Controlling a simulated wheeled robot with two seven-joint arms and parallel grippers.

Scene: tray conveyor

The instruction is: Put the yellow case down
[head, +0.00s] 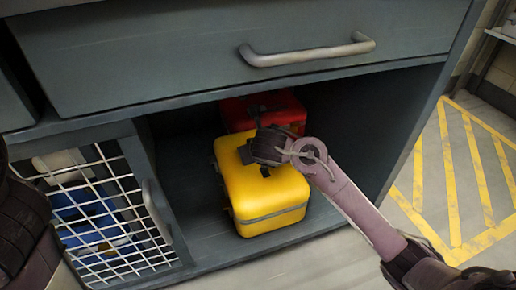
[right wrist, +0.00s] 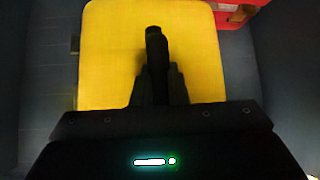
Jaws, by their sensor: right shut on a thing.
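The yellow case (head: 262,197) is inside the open lower compartment of the grey cabinet, with a dark handle on its top. In the right wrist view the yellow case (right wrist: 110,60) fills the upper middle. My right gripper (head: 261,155) reaches in from the right and is shut on the case's handle at the top. It also shows in the right wrist view (right wrist: 158,62), where its dark fingers hide part of the handle. I cannot tell whether the case's underside touches the compartment floor. My left gripper is out of view.
A red case (head: 285,107) stands just behind the yellow one. A drawer with a bar handle (head: 308,53) hangs above. A white wire door (head: 100,215) is at left. The compartment floor (head: 205,222) has bare room left of the yellow case.

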